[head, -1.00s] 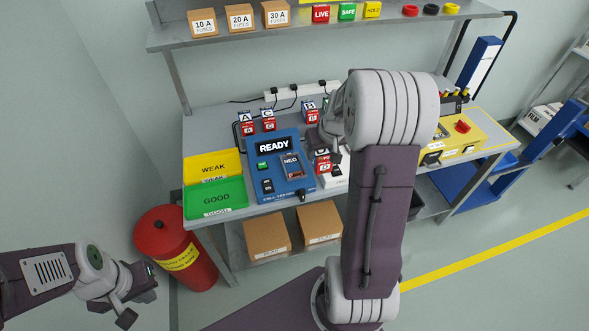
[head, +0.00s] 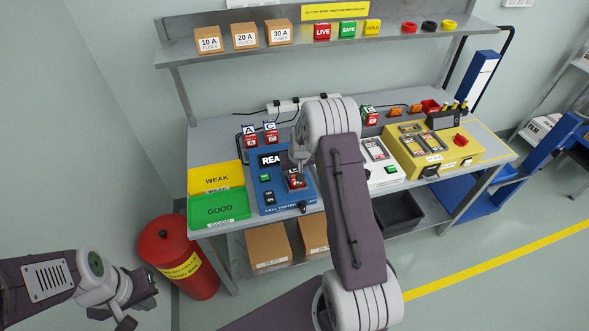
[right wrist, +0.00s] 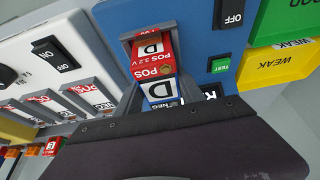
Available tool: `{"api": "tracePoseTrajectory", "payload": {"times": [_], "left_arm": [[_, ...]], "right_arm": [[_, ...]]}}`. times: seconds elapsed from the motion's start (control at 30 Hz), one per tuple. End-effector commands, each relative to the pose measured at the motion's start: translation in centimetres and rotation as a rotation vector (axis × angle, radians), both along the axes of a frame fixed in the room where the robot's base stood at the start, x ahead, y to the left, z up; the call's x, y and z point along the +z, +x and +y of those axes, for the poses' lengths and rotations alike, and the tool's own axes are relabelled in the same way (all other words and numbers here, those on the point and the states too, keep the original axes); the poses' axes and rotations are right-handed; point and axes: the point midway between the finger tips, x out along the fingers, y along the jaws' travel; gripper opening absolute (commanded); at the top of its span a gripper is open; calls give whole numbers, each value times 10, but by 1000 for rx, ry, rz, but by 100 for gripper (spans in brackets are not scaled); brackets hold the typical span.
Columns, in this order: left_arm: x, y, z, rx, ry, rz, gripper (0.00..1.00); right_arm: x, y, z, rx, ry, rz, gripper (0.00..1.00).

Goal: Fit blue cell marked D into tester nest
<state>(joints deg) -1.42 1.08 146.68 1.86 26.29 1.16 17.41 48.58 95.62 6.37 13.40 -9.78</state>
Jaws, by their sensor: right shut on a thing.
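The cell marked D (right wrist: 152,68) shows red POS 3.2 V and blue D faces in the right wrist view. In the head view it shows (head: 297,180) under my right gripper (head: 298,168), which is shut on it. The cell is at the nest (right wrist: 127,43) of the blue tester (head: 265,190); I cannot tell how deep it sits. The gripper covers much of the nest and part of the tester's display in the head view. My left gripper (head: 137,299) is open and empty, low at the left, away from the bench.
Yellow WEAK (head: 215,178) and green GOOD (head: 219,208) trays lie left of the tester. Cells A and C (head: 260,133) stand behind it. A white unit (head: 382,177) and a yellow box (head: 460,148) stand to the right. A shelf (head: 370,38) hangs above.

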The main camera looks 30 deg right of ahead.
Motion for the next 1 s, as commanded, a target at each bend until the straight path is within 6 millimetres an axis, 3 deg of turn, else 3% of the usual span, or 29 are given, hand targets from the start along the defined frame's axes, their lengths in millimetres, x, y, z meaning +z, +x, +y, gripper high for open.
{"api": "tracePoseTrajectory", "payload": {"times": [0.37,0.4,0.47,0.77,1.0], "left_arm": [[-4,0,0,0,0,0,0],[-3,0,0,0,0,0,0],[-3,0,0,0,0,0,0],[-2,0,0,0,0,0,0],[-1,0,0,0,0,0,0]], "right_arm": [[-5,1,-1,0,-2,-4,0],[-6,0,0,0,0,-1,51],[-5,0,0,0,0,-1,67],[-4,0,0,0,0,-1,67],[24,-9,2,0,-2,-5,67]]}}
